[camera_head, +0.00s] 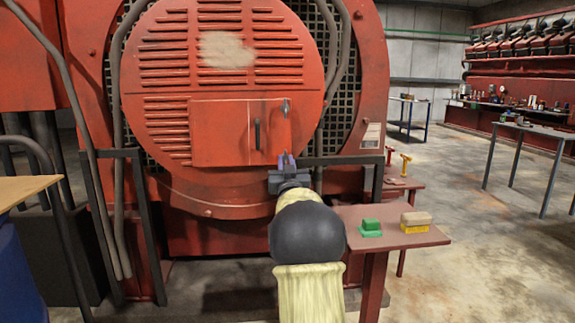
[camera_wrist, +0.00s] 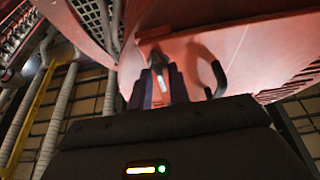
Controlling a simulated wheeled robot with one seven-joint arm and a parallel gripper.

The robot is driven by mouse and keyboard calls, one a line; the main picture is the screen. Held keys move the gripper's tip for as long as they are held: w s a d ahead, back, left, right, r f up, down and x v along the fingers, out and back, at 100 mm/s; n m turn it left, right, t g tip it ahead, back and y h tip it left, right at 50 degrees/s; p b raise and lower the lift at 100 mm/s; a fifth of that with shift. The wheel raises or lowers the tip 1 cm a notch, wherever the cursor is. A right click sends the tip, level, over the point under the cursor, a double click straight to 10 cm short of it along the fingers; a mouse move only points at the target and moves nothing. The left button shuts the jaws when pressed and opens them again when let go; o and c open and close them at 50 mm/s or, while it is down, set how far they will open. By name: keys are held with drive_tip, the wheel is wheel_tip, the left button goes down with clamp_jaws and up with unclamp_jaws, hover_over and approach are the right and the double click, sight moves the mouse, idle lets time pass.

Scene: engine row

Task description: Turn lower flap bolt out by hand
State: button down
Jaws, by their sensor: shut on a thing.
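The flap (camera_head: 222,133) is a red rectangular panel on the round, slatted engine cover, with a dark bar handle (camera_head: 257,135); the handle also shows in the wrist view (camera_wrist: 217,78). A small grey fastener (camera_head: 285,107) sits at the flap's upper right. My gripper (camera_head: 287,162) is at the flap's lower right corner, its fingers shut on the lower flap bolt. The fingers mostly hide that bolt in the head view. In the wrist view, my gripper (camera_wrist: 163,85) points at the red panel, with a grey metal piece showing by the fingertips; I cannot tell which fastener it is.
A red side table (camera_head: 342,222) at the right holds a green block (camera_head: 371,225) and a tan-and-yellow block (camera_head: 415,221). Dark frame posts (camera_head: 148,215) and hoses stand to the left. The concrete floor at the right is open.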

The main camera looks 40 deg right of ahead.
drive_tip(key=c, duration=1.6)
unclamp_jaws()
drive_tip(key=shift+d+f, duration=0.15)
drive_tip(key=v, duration=1.7)
drive_tip(key=shift+s+a, duration=0.15)
drive_tip(key=shift+a, duration=0.1)
